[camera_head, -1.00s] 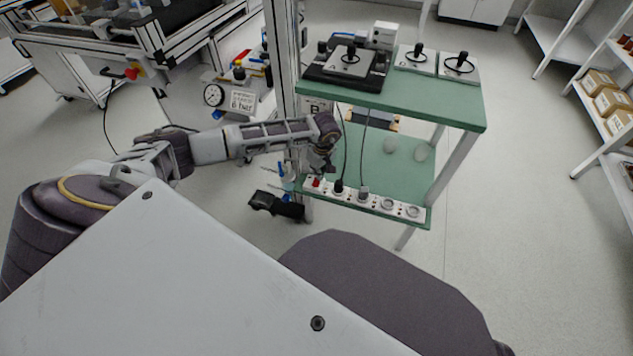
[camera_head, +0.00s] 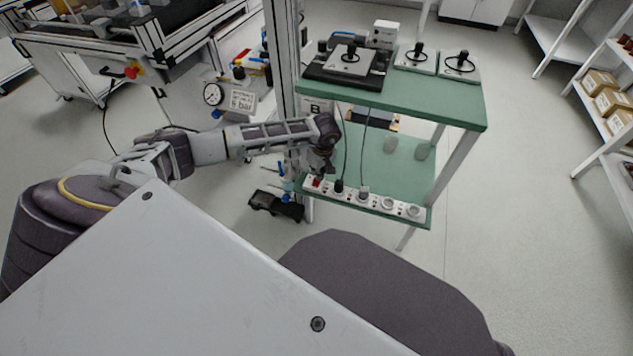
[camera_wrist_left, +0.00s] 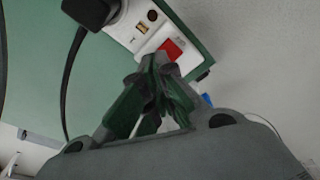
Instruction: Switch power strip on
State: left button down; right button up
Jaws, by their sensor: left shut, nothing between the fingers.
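The white power strip (camera_head: 373,201) runs along the front edge of the green lower shelf. Its red switch (camera_head: 317,183) is at the left end. In the left wrist view the red switch (camera_wrist_left: 172,49) lies just beyond my fingertips, beside a socket. Black plugs sit in the strip, one of them a plug (camera_wrist_left: 92,12) at the top left of the wrist view. My left gripper (camera_head: 325,172) is shut and empty, right at the switch end; its fingertips (camera_wrist_left: 158,62) overlap the switch's lower edge in the picture. I cannot tell whether they touch it. My right gripper is not in view.
The green upper shelf (camera_head: 430,106) overhangs the lower shelf (camera_head: 405,175) and carries several devices. Cables (camera_head: 345,150) hang down to the strip. An upright frame post (camera_head: 281,60) stands close to my left arm. The floor to the right is clear.

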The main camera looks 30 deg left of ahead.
pick_arm(q)
jog(key=shift+f+b, duration=0.5)
jog(key=shift+f, duration=0.3)
dwell(0.9)
jog(key=shift+r, duration=0.1)
jog(key=shift+r+p, duration=2.5)
jog(key=shift+r, duration=0.95)
